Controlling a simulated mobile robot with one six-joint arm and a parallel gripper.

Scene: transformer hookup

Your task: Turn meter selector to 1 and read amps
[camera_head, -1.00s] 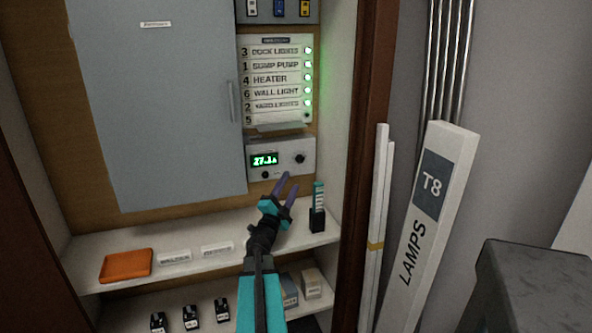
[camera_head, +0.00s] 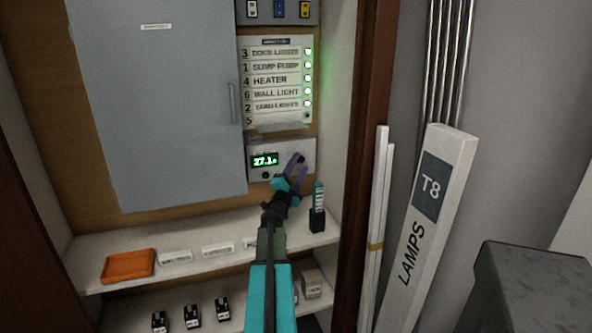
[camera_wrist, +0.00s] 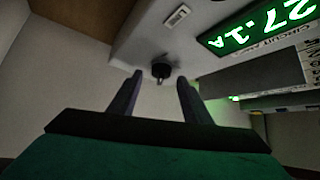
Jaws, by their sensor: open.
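The grey meter box (camera_head: 257,147) is on the cabinet's back board. Its green display (camera_head: 264,160) reads about 27.1 A, and shows upside down in the wrist view (camera_wrist: 262,24). My gripper (camera_head: 298,160) is in front of the meter's right side. Its two fingers are open and empty. In the wrist view a black knob (camera_wrist: 161,70) appears between the fingertips (camera_wrist: 159,80), one finger to each side; I cannot tell if they touch it. In the head view the fingers largely hide that knob. A smaller dark knob (camera_head: 265,175) is below the display.
A labelled circuit list (camera_head: 277,80) with green lights is above the meter. A grey door panel (camera_head: 160,110) is to the left. On the shelf (camera_head: 100,245) below are an orange tray (camera_head: 128,265), white label strips and a dark upright holder (camera_head: 318,218).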

